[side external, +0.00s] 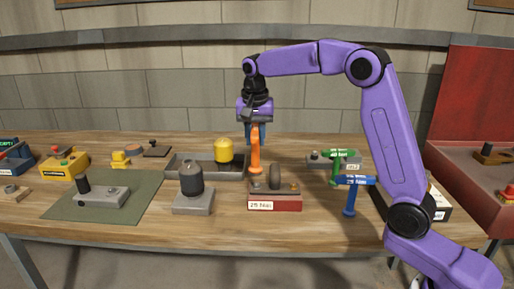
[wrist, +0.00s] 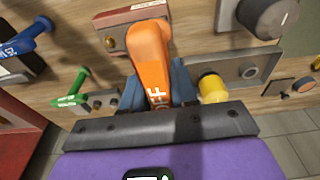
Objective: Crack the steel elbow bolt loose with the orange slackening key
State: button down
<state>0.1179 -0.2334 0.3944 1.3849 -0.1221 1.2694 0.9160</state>
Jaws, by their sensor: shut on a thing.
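My gripper (side external: 254,127) is shut on the orange slackening key (side external: 255,152), which hangs upright below it. In the wrist view the key (wrist: 148,50) stands between the blue fingers (wrist: 157,88), with lettering on its side. Its lower end is just behind or above the red-fronted block (side external: 275,203); contact cannot be told. Part of the block (wrist: 128,16) shows behind the key in the wrist view. I cannot tell which fitting is the steel elbow bolt.
A blue key (side external: 350,195) and green key (side external: 338,165) stand at right. A grey tray (side external: 185,167) with a yellow-topped cylinder (side external: 224,150) lies behind left. A grey block with a dark dome (side external: 192,185) stands left of the red block. A green mat (side external: 140,206) lies farther left.

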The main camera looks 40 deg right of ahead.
jog(key=shift+w+d+f, duration=0.1)
jog(key=shift+w+d, duration=1.1)
jog(key=shift+d, duration=0.2)
notch_tip(320, 180, down, 6)
jog(key=shift+f, duration=0.25)
jog(key=shift+f, duration=0.35)
dwell(1.0)
jog(key=shift+n, duration=1.1)
jog(key=shift+r, duration=0.1)
jog(key=shift+r, duration=2.7)
